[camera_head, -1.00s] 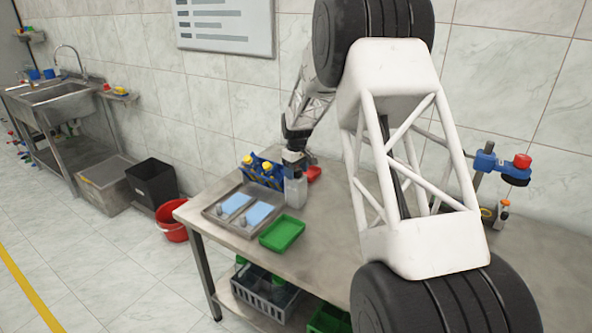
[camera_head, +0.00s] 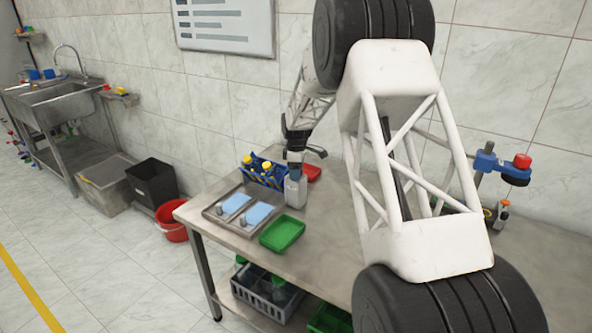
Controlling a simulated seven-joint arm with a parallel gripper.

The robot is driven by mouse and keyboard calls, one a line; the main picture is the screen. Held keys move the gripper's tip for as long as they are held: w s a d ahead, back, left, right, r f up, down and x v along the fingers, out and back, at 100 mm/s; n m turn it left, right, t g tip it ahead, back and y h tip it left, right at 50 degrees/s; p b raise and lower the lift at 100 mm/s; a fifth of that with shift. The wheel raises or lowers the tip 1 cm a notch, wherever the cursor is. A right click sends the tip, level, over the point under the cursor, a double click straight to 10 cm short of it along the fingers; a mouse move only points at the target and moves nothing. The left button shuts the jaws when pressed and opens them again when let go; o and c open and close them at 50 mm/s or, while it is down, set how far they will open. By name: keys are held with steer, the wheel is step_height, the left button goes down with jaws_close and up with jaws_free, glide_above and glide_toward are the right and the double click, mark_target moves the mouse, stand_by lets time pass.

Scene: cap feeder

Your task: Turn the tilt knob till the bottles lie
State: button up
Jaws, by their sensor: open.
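My gripper (camera_head: 294,170) is at the back of the steel table, pointing down at a pale grey block-like container (camera_head: 296,191). Its jaws are open; the fingertips are small here, and I cannot tell whether they touch the container. Several bottles with yellow caps (camera_head: 266,166) stand slightly tilted in a blue rack (camera_head: 258,179) just left of my gripper. I cannot make out for certain which part is the tilt knob. At the right, a blue device on a post (camera_head: 485,161) carries a red knob (camera_head: 522,161), and a small orange knob (camera_head: 504,203) stands below it.
A metal tray with light blue pads (camera_head: 222,220) and a green tray (camera_head: 282,233) lie on the table (camera_head: 330,255) in front of the rack. My own arm hides much of the table's right side.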

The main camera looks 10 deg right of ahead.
steer(key=c, duration=0.8)
steer(key=shift+m, duration=2.2)
steer(key=m, duration=0.5)
steer(key=o, duration=0.8)
